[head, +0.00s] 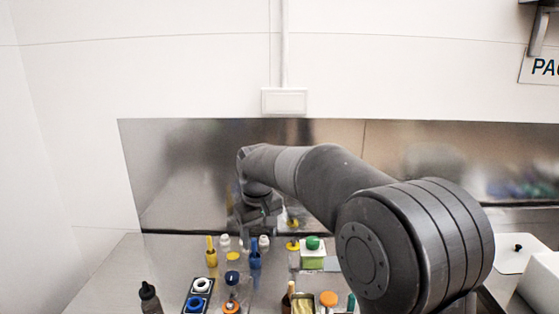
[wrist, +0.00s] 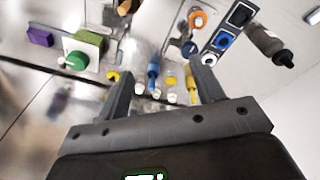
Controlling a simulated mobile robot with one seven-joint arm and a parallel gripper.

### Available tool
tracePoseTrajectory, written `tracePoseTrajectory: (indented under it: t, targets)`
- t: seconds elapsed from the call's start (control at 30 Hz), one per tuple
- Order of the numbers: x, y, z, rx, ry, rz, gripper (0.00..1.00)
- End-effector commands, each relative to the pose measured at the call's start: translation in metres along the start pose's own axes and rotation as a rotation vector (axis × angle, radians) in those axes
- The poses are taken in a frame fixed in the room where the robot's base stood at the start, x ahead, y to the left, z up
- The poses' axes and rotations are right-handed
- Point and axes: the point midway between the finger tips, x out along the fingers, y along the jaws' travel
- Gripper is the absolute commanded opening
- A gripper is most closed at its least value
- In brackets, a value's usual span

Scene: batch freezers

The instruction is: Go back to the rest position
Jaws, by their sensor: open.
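My gripper (head: 264,208) is in the head view, at the end of my bent arm, raised above the back of the steel counter near the metal backsplash. In the wrist view its two fingers (wrist: 162,88) stand wide apart with nothing held between them. Between and beyond the fingers I see a blue-handled tool (wrist: 153,72), a yellow-handled tool (wrist: 190,85) and small white-capped bottles (wrist: 170,82). The blue tool (head: 255,256) and the yellow tool (head: 211,253) stand below my gripper in the head view. Contact between the fingers and these things does not show.
A green-topped box (head: 313,255) stands right of centre. A black tray with round blue and white items (head: 198,296), an orange-lidded jar (head: 328,299) and a dark bottle (head: 149,297) are near the front. A white lidded container (head: 510,255) is at right. The counter's left side is clear.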

Motion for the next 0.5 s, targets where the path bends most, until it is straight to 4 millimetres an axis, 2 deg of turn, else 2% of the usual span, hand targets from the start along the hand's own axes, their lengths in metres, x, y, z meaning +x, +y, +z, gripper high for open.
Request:
tracePoseTrajectory:
  t: [0.03, 0.2, 0.5]
  targets:
    - [-0.013, 0.006, 0.017, 0.026, 0.017, 0.012, 0.61]
    - [-0.042, 0.020, 0.073, 0.118, 0.066, 0.041, 0.61]
    - [-0.071, 0.030, 0.176, 0.286, 0.156, 0.083, 0.61]
